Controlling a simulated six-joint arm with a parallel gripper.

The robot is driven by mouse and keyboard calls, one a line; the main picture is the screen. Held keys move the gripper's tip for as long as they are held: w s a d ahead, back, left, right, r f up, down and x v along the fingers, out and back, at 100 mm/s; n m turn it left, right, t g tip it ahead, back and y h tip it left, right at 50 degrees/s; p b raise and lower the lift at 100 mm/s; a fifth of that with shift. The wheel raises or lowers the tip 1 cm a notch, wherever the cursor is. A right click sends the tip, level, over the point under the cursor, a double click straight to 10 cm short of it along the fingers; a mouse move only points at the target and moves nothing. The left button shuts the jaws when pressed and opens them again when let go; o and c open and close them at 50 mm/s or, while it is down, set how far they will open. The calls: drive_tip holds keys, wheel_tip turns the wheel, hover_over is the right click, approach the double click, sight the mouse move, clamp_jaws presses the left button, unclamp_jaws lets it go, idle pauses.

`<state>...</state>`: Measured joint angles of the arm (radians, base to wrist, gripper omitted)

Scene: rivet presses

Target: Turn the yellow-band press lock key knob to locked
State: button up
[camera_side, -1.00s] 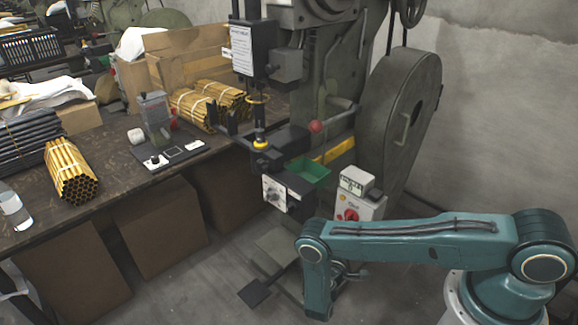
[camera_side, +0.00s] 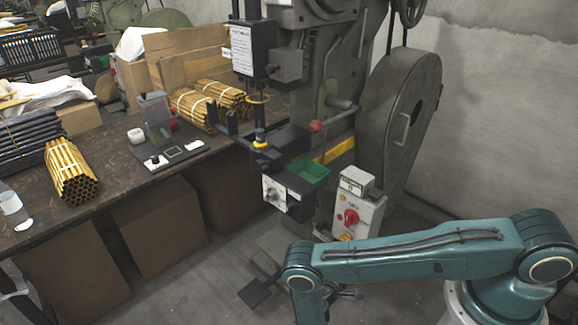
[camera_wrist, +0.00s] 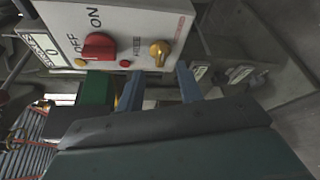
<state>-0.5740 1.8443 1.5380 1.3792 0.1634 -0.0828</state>
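The yellow-band press carries a yellow stripe (camera_side: 338,150) on its frame. Its white control box (camera_side: 368,216) has a red ON/OFF knob (camera_side: 351,217) and a brass-yellow knob (camera_side: 346,238) low on its face. In the wrist view the box tilts across the top, with the red knob (camera_wrist: 99,46) at left and the yellow knob (camera_wrist: 159,51) right of it. The small print near the yellow knob is unreadable. My gripper (camera_wrist: 160,82) is open, its two blue-grey fingers spread and empty, just below the yellow knob in the picture and apart from it. The side view mostly hides the gripper.
A small red button (camera_wrist: 125,63) sits between the knobs. A large flywheel guard (camera_side: 400,120) stands behind. A foot pedal (camera_side: 254,293) is on the floor.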

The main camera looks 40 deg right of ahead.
drive_tip(key=v, duration=0.6)
drive_tip(key=shift+s+a, duration=0.15)
drive_tip(key=shift+a, duration=0.15)
drive_tip(key=shift+r, duration=0.15)
drive_tip(key=w+a+r+m+g+y, duration=0.2)
drive_tip(key=w+r+m, duration=0.1)
drive_tip(key=r, duration=0.4)
drive_tip(key=w+a+r+m+g+y, duration=0.1)
drive_tip(key=w+r+m+g+y, duration=0.15)
drive_tip(key=r, duration=0.45)
wheel_tip(320, 180, up, 16)
drive_tip(key=d+m+y, duration=0.1)
drive_tip(key=m+y, duration=0.1)
drive_tip(key=y, duration=0.3)
drive_tip(key=s+d+r+m+t+y, duration=0.1)
drive_tip(key=s+r+y, duration=0.1)
drive_tip(key=s+r, duration=0.35)
drive_tip(key=s+d+r+y, duration=0.1)
drive_tip(key=s+r, duration=0.2)
drive_tip(key=r, duration=0.5)
drive_tip(key=s+r+t+y, duration=0.1)
drive_tip(key=s+r, duration=0.1)
drive_tip(key=s, duration=0.4)
drive_tip(key=s+r+t+y, duration=0.2)
drive_tip(key=s+r, duration=0.1)
drive_tip(key=s, duration=0.4)
drive_tip(key=shift+s+a+r, duration=0.15)
drive_tip(key=shift+a+r, duration=0.1)
drive_tip(key=shift+r, duration=0.1)
